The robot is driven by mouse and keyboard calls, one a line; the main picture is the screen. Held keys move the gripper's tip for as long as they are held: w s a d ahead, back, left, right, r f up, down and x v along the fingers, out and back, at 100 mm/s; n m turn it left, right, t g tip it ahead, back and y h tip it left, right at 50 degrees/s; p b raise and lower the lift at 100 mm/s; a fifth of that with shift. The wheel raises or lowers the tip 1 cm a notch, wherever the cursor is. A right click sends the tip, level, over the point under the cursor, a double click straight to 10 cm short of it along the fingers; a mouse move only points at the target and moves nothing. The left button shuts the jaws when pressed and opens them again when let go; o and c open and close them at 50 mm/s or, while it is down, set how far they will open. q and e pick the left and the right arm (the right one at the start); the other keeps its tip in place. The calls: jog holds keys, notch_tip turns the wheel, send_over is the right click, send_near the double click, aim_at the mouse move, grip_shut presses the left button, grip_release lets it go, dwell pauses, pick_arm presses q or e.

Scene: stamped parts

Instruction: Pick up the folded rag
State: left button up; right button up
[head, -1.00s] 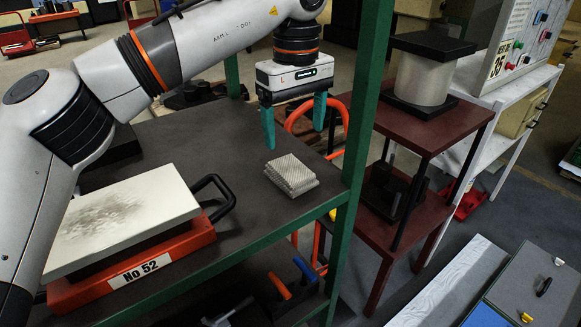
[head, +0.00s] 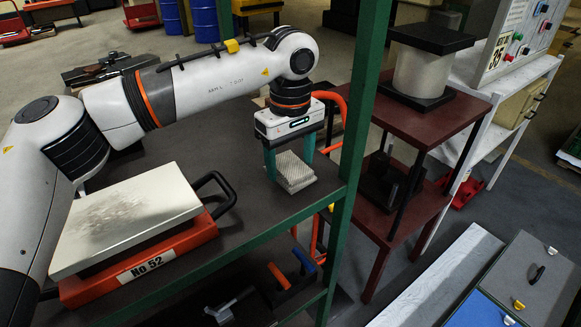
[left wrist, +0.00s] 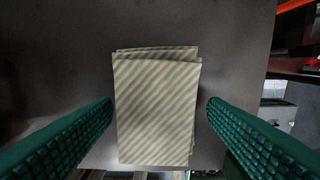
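The folded rag (head: 293,172) is a pale, striped, layered stack lying on the dark shelf near the green post. It also shows in the middle of the left wrist view (left wrist: 156,108). My left gripper (head: 289,165) has come down over the rag, with its green fingers apart. In the left wrist view one finger (left wrist: 62,140) is left of the rag and the other (left wrist: 258,135) is right of it, with gaps on both sides. My right gripper is not in view.
A green post (head: 358,125) stands just right of the rag. An orange case marked No 52 (head: 140,264) with a pale, smudged top (head: 125,218) and black handle sits on the shelf (head: 240,208) to the left. A dark red table (head: 440,115) stands beyond the post.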

aim_at(291, 163)
pick_arm(q)
jog(key=c, duration=0.7)
jog(key=shift+o, duration=0.2)
notch_tip(291, 163, up, 10)
jog(key=b, duration=0.2)
